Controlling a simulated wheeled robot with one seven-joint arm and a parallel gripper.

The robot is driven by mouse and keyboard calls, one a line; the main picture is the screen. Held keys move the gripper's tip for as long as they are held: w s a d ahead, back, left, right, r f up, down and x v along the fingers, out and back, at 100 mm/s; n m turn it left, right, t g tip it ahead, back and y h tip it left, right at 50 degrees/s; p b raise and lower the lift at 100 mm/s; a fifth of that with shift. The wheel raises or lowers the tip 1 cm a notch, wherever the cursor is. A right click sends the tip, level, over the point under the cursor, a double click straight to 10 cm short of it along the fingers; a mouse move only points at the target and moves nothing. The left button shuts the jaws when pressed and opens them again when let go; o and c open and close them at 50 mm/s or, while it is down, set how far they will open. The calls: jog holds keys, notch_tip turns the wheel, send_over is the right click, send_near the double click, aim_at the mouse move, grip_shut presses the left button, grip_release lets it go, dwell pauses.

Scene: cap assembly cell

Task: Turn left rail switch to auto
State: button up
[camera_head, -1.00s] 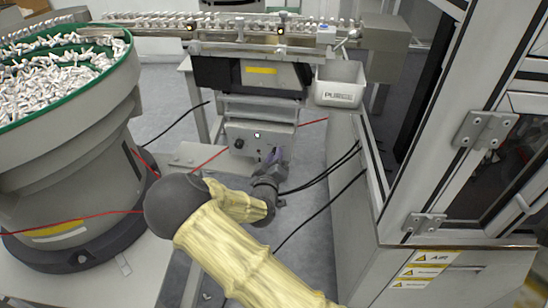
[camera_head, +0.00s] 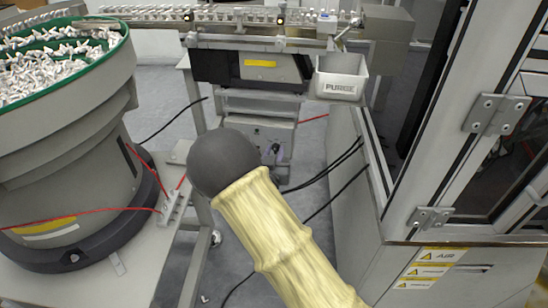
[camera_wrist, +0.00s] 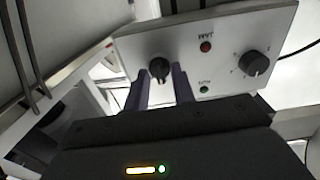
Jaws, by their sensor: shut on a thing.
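The switch box (camera_head: 282,134) is a pale panel under the rail, partly hidden behind my arm in the head view. In the wrist view its panel (camera_wrist: 228,34) carries two black knobs, a red light and a green light. My gripper (camera_wrist: 160,84) has its two purple fingers on either side of one black knob (camera_wrist: 159,68), shut on it. That knob is at the left in the wrist view. The other black knob (camera_wrist: 253,64) stands free at the right. In the head view my gripper (camera_head: 276,151) is at the box's right part. The knob markings are too small to read.
A bowl feeder (camera_head: 70,140) full of small white parts stands at the left. A white PURGE bin (camera_head: 340,78) hangs above and right of the box. A framed cabinet (camera_head: 400,215) stands at the right. Dark cables (camera_head: 330,170) run near my gripper.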

jog(key=m+b, duration=0.1)
jog(key=m, duration=0.1)
jog(key=m+b, duration=0.1)
jog(key=b, duration=0.1)
jog(key=m+b, duration=0.1)
jog(key=m, duration=0.1)
jog(key=shift+d+f+m+b, duration=0.15)
jog(key=shift+f+m+b, duration=0.1)
jog(key=shift+m+b, duration=0.1)
jog(key=m+b, duration=0.3)
jog(key=shift+r+m, duration=0.1)
jog(key=shift+m, duration=0.25)
jog(key=shift+b, duration=0.3)
jog(key=o, duration=1)
jog(key=shift+c, duration=0.2)
jog(key=shift+r, duration=0.1)
jog(key=shift+s, duration=0.15)
jog(key=s+a+p, duration=0.2)
jog(key=s, duration=1.5)
jog(key=shift+a+p, duration=0.2)
jog(key=shift+p, duration=0.1)
